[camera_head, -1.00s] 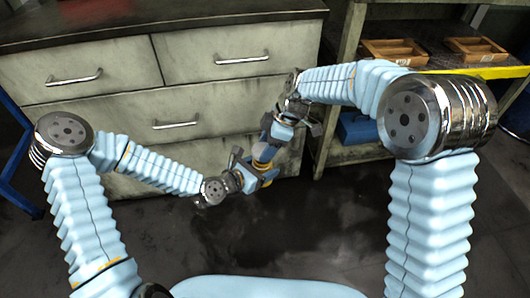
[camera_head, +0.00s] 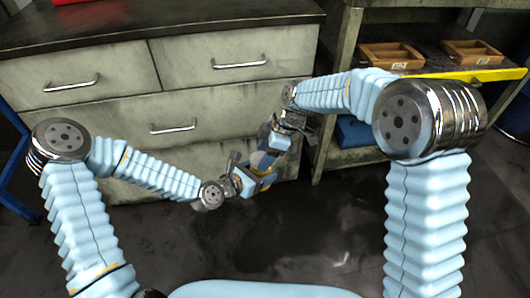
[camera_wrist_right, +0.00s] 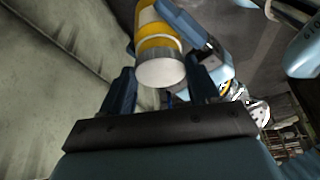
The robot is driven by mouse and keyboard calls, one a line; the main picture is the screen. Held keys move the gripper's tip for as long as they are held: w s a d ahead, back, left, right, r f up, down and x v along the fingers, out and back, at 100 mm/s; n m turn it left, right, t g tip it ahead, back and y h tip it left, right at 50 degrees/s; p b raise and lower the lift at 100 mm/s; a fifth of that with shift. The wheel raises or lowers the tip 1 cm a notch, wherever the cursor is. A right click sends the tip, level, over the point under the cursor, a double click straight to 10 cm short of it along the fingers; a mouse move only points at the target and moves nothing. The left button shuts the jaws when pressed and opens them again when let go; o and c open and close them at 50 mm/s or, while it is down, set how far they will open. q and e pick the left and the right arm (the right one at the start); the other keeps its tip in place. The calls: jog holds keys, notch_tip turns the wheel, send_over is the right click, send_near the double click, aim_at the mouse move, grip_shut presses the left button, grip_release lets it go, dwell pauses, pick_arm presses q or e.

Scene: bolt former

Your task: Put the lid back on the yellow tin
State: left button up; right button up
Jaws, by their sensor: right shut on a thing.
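The yellow tin (camera_wrist_right: 157,36), with a white band, shows in the right wrist view, its grey-rimmed lid end toward the camera. The lid (camera_wrist_right: 162,72) has a pale flat face and lies between the fingers of my right gripper (camera_wrist_right: 161,88), which is shut on it. The lid lines up with the tin; I cannot tell whether it is fully seated. A blue finger of my left gripper (camera_head: 246,176) lies along the tin, and that gripper appears shut on it. In the head view my right gripper (camera_head: 276,142) is just above and right of the left one, largely hiding the tin.
A grey drawer cabinet (camera_head: 215,105) with metal handles stands close behind both grippers. A shelf unit at right holds two wooden trays (camera_head: 390,56) (camera_head: 471,52) and has a yellow edge (camera_head: 470,75). A blue box (camera_head: 355,132) sits lower. The dark floor in front is clear.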

jog(key=shift+f, duration=0.6)
jog(key=m+t, duration=0.1)
jog(key=m, duration=0.1)
jog(key=s+m+t, duration=0.1)
jog(key=m, duration=0.2)
jog(key=shift+a, duration=0.15)
jog(key=m, duration=0.2)
jog(key=m+t+h, duration=0.1)
jog(key=m, duration=0.1)
jog(key=shift+m+t, duration=0.3)
jog(key=shift+m, duration=0.1)
jog(key=o, duration=1)
jog(key=shift+s+a, duration=0.1)
jog(key=shift+a, duration=0.1)
jog(key=shift+r, duration=0.1)
